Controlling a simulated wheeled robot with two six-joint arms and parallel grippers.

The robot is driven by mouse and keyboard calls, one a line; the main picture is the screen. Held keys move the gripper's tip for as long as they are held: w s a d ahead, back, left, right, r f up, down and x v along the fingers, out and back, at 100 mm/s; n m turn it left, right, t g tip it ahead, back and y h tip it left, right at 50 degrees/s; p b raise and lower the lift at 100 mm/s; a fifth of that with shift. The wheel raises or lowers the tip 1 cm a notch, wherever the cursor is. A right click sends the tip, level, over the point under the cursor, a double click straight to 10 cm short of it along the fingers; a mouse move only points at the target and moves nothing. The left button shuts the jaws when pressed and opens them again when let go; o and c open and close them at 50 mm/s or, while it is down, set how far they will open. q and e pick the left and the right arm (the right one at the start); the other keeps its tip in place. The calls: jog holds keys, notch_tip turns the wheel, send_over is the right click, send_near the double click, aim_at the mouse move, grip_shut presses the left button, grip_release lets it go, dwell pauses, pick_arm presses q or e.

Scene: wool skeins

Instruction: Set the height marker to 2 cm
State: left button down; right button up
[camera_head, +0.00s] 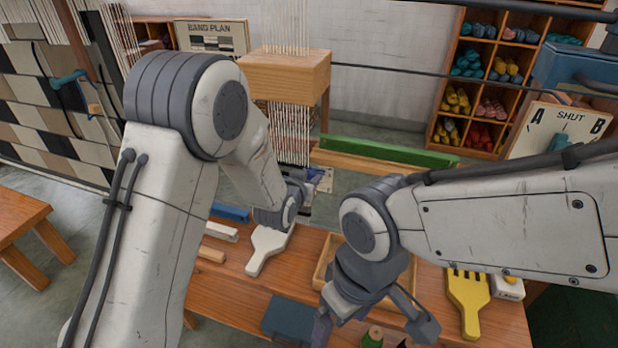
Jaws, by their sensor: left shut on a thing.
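My left gripper (304,188) reaches away from me to the foot of the hanging white warp threads (290,130). It is shut on a small blue piece (316,174), which looks like the height marker. A small pale card (326,182) with dark marks shows just behind it; its scale is too small to read, and the marker's height cannot be told. The gripper and my wrist partly cover both.
The wooden bench (285,275) holds a white comb-like tool (266,250), a wooden tray (323,262), a yellow fork-like beater (468,298) and a blue box (290,318). A green-topped beam (388,150) lies behind. A wool shelf (437,128) and an A/B sign (560,128) stand right.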

pick_arm(q)
notch_tip(320, 180, down, 4)
jog(key=b, duration=0.3)
jog(key=c, duration=0.6)
grip_release()
jog(key=shift+o, duration=0.2)
jog(key=v, duration=1)
jog(key=shift+s, duration=0.2)
jog(key=shift+r, duration=0.1)
